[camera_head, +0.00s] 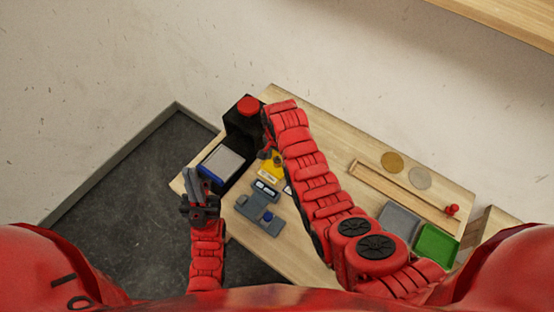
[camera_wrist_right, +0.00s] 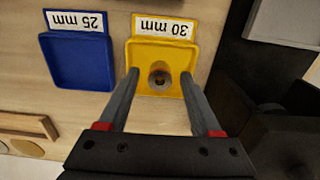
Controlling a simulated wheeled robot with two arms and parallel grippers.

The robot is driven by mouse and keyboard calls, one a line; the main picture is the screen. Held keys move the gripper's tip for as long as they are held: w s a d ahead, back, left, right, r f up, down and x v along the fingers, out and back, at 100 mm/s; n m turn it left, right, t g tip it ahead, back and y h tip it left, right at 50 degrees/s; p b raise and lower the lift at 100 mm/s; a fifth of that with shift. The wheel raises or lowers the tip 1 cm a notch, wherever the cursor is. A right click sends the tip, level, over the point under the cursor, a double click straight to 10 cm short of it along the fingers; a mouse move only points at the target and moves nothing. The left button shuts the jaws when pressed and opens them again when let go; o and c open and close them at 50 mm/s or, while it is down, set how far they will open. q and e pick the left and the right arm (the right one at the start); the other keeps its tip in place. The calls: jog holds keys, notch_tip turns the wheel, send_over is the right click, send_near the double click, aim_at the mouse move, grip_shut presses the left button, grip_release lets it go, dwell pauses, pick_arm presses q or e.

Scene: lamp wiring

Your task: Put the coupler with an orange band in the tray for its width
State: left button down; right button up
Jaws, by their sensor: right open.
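In the right wrist view a small round coupler (camera_wrist_right: 159,80) with a dark centre hole sits in the yellow tray (camera_wrist_right: 142,57), whose label reads 30 mm upside down. It looks brownish grey; I cannot make out an orange band. My right gripper (camera_wrist_right: 161,88) is open, with its fingers apart on either side of the coupler and not touching it. The blue tray (camera_wrist_right: 80,62), labelled 25 mm, is empty beside it. In the head view the yellow tray (camera_head: 270,169) is partly hidden by my right arm. My left gripper (camera_head: 198,187) is over the table's left edge, apparently empty.
A black box with a red button (camera_head: 248,105) and a grey-topped unit (camera_head: 222,161) stand at the table's left end. A blue-grey device (camera_head: 262,208) lies nearby. Grey (camera_head: 400,221) and green (camera_head: 436,243) trays and a wooden rail (camera_head: 400,195) are to the right.

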aim_at(277, 160)
notch_tip(277, 160, up, 4)
jog(key=shift+f+b, duration=0.1)
jog(key=shift+b, duration=0.7)
notch_tip(277, 160, up, 7)
jog(key=p, duration=0.5)
jog(key=shift+p, duration=0.4)
